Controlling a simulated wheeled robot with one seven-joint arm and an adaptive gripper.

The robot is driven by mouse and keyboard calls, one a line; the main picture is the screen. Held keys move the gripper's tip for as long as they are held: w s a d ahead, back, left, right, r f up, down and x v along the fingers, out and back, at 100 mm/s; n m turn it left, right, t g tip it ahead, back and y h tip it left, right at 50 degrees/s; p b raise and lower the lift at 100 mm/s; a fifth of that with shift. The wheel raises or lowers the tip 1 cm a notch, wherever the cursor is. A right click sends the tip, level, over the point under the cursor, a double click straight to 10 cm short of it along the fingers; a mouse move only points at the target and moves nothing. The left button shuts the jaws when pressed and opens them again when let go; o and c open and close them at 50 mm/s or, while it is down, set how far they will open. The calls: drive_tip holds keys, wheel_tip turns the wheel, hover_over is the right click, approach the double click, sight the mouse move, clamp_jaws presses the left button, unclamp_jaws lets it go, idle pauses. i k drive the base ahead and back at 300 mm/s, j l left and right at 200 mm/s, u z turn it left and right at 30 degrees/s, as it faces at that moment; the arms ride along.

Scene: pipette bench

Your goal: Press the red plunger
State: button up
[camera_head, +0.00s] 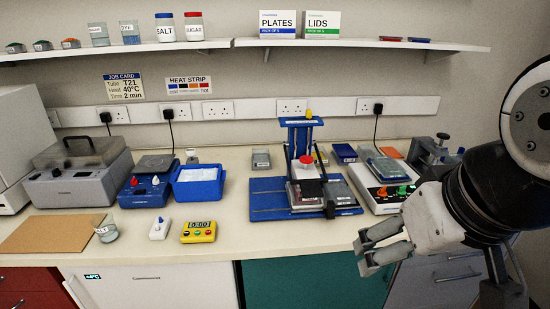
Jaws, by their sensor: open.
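The red plunger (306,159) is a small round red cap on top of the pipette device (304,178), which stands on a blue base (268,200) with a blue upright frame (299,132) behind it. It is near the middle of the bench. My gripper (366,255) is at the lower right, in front of the bench edge and apart from the device. Its grey fingers point left and are spread, with nothing between them. The plunger is in plain view.
To the right of the device stands a scale-like unit (389,189) with orange and green knobs, close to my arm. To the left are a yellow timer (199,232), a blue tray (198,189) and a glass beaker (107,232). A shelf (230,44) runs above. Bare bench lies left of the blue base.

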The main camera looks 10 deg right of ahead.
sight(307, 160)
drive_tip(key=i, duration=1)
